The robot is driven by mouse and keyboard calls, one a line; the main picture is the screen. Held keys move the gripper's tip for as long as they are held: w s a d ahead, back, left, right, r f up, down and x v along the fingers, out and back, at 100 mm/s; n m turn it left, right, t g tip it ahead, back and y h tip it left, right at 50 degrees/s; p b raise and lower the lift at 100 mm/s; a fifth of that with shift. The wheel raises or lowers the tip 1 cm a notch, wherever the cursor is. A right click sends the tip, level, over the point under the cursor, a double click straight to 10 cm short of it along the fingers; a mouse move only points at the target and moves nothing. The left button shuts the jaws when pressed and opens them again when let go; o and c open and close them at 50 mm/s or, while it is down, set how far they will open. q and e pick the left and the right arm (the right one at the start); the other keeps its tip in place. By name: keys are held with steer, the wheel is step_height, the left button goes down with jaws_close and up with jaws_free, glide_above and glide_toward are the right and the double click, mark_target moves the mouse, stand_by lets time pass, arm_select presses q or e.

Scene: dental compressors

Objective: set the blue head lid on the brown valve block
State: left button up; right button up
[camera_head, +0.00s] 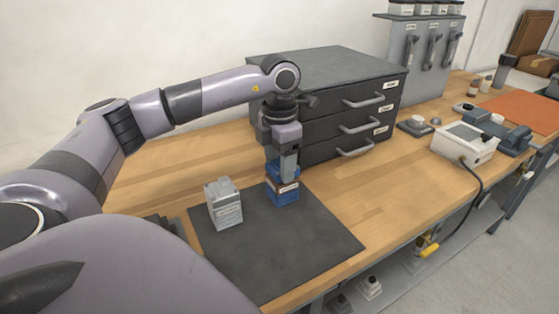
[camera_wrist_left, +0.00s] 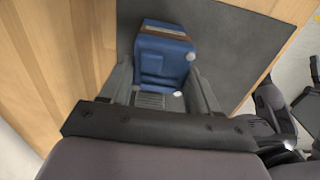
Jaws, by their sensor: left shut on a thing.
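My left gripper (camera_head: 287,160) points straight down over the dark mat and is shut on the blue head lid (camera_head: 276,172). In the left wrist view the lid (camera_wrist_left: 163,62) sits between the two grey fingers of the gripper (camera_wrist_left: 163,88). The brown valve block (camera_head: 286,187) shows as a thin brown band directly below the lid, above a blue lower part (camera_head: 284,198). The lid looks in line with the stack and upright. I cannot tell whether lid and block touch. The fingers hide part of the lid. My right gripper is not in view.
A grey block-shaped unit (camera_head: 224,204) stands on the dark mat (camera_head: 275,248), left of the stack. A dark drawer cabinet (camera_head: 330,95) stands close behind. The mat's front part is clear. A white device (camera_head: 463,143) with a cable stands at the right.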

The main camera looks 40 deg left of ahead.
arm_select(q)
steer(key=shift+f, duration=0.25)
stand_by(0.6)
stand_by(1.3)
steer(key=o, duration=1.4)
steer(key=shift+r+p, duration=3.05)
steer(key=shift+r, duration=0.45)
steer(key=shift+f, duration=0.1)
